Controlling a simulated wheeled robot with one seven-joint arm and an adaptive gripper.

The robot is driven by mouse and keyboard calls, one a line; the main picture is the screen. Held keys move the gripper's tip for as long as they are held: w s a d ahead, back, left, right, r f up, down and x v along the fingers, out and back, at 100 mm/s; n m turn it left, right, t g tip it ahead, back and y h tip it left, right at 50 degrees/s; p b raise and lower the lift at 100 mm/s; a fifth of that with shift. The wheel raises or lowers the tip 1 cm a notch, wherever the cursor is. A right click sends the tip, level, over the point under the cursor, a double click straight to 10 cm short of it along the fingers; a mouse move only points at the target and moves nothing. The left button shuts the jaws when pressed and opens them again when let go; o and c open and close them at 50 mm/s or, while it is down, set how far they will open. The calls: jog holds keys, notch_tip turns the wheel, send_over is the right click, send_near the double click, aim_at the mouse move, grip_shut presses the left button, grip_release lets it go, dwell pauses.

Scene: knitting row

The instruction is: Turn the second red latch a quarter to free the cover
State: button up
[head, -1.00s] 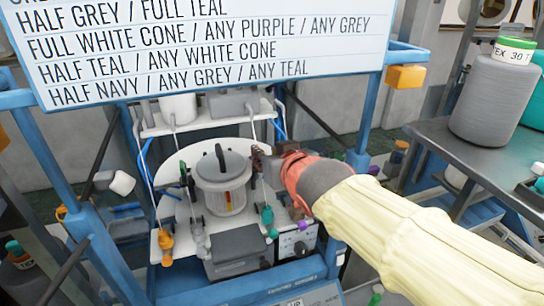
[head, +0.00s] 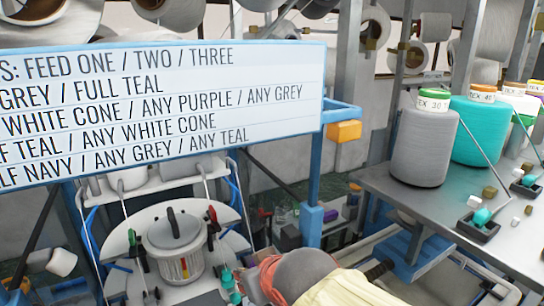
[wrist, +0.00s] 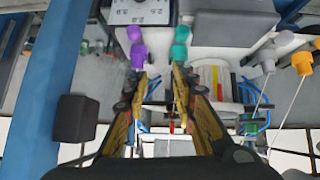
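The round grey cover (head: 160,236) with a black handle sits on the white disc of the machine in the head view. A red-tipped latch (head: 212,214) stands at the cover's right edge. My gripper (wrist: 163,80) is open in the wrist view, with nothing between its fingertips. A small red piece (wrist: 171,127) shows beyond the gap between the fingers; I cannot tell whether it is a latch. The striped grey drum (wrist: 205,75) lies right of the right finger. In the head view my fingers are hidden below the frame, with my wrist at the bottom.
A purple fitting (wrist: 137,52) and a teal fitting (wrist: 180,45) stand just past my fingertips. A blue post (wrist: 55,70) and a dark block (wrist: 77,117) are at the left. A bench (head: 400,195) with yarn cones (head: 424,145) stands right; a sign (head: 160,105) hangs above.

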jog(key=s+d+f+m+g+h+b, duration=0.1)
jog(key=s+d+f+m+b, duration=0.1)
jog(key=s+d+f, duration=0.3)
jog(key=s+d+f+m+h+b, duration=0.2)
jog(key=s+d+f, duration=0.3)
jog(key=d, duration=0.7)
jog(key=s+d+f+m+g+h+b, duration=0.1)
jog(key=s+d+f+m+b, duration=0.1)
jog(key=s+d+f, duration=0.3)
jog(key=d+b, duration=0.1)
jog(key=d, duration=0.2)
jog(key=shift+s+d+m+g+b, duration=0.2)
jog(key=shift+s+m+g+b, duration=0.1)
jog(key=shift+b, duration=0.05)
